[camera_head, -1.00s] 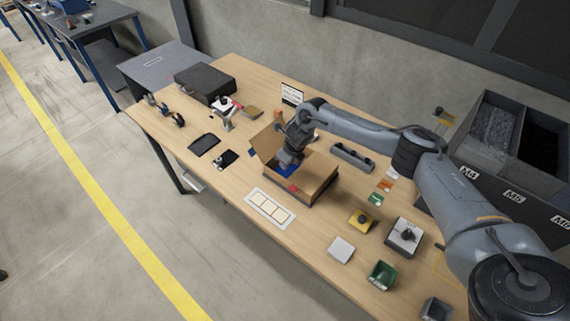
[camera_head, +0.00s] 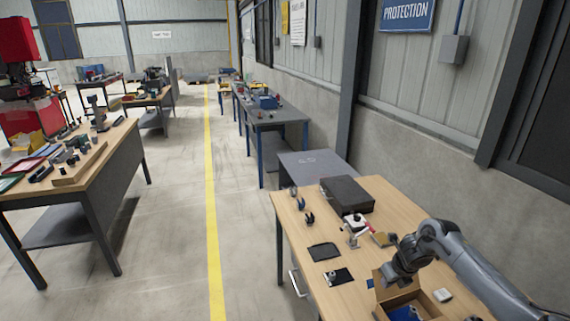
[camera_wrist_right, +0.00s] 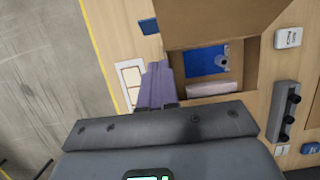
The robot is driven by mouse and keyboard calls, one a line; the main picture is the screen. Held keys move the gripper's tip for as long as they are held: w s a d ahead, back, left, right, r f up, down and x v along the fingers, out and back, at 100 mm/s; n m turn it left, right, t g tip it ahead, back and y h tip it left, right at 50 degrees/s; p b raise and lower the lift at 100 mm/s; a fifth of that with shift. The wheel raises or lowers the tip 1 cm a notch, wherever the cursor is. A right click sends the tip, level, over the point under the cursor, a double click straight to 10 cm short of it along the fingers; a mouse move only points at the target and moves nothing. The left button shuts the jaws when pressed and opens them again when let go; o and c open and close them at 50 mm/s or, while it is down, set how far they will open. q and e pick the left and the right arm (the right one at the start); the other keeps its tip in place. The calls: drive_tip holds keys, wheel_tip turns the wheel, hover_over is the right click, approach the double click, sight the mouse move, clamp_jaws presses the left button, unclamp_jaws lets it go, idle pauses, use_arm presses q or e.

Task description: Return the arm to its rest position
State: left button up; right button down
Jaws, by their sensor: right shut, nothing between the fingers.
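My right arm comes in from the lower right in the head view. Its gripper (camera_head: 392,281) is over the workbench, just above and beside the back-left edge of an open cardboard box (camera_head: 431,304). In the right wrist view the gripper's two fingers (camera_wrist_right: 158,70) are together with nothing between them, and they are next to the box (camera_wrist_right: 226,24). A blue item (camera_wrist_right: 206,61) lies inside the box. My left gripper is not in view.
The wooden workbench (camera_head: 300,240) holds a dark case (camera_head: 346,194), a red-and-white clamp-like device (camera_head: 355,226), a black tray (camera_head: 323,251) and a small dark plate (camera_head: 339,276).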

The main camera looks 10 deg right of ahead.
drive_tip(key=s+a+f+m, duration=0.1)
drive_tip(key=a+f, duration=0.3)
drive_tip(key=a, duration=0.3)
drive_tip(key=a+f+m, duration=0.1)
drive_tip(key=a+f, duration=0.4)
drive_tip(key=a, duration=0.2)
drive_tip(key=s+a+f+m+t+y, duration=0.15)
drive_tip(key=s+a+m, duration=0.3)
drive_tip(key=a, duration=0.45)
drive_tip(key=s+a+f+m+t+y, duration=0.1)
drive_tip(key=s+a+f+m, duration=0.3)
drive_tip(key=a, duration=0.5)
drive_tip(key=s+a+r+m, duration=0.2)
drive_tip(key=s+r+m, duration=0.1)
drive_tip(key=s+m, duration=0.3)
drive_tip(key=s+d+r+m+g+h, duration=0.1)
drive_tip(key=s+d+r+m, duration=0.3)
drive_tip(key=s+m, duration=0.6)
drive_tip(key=s+d+r+m+g+h, duration=0.1)
drive_tip(key=s+d+m+g+h, duration=0.1)
drive_tip(key=s+d+m, duration=0.8)
drive_tip(key=s+a+r+n+p, duration=0.1)
drive_tip(key=r+p, duration=1)
drive_tip(key=s+a+r+n+p, duration=0.1)
drive_tip(key=a+r+p, duration=0.1)
drive_tip(key=r+p, duration=1)
drive_tip(key=shift+s+r, duration=0.15)
drive_tip(key=shift+r, duration=0.1)
drive_tip(key=shift+t+y, duration=0.25)
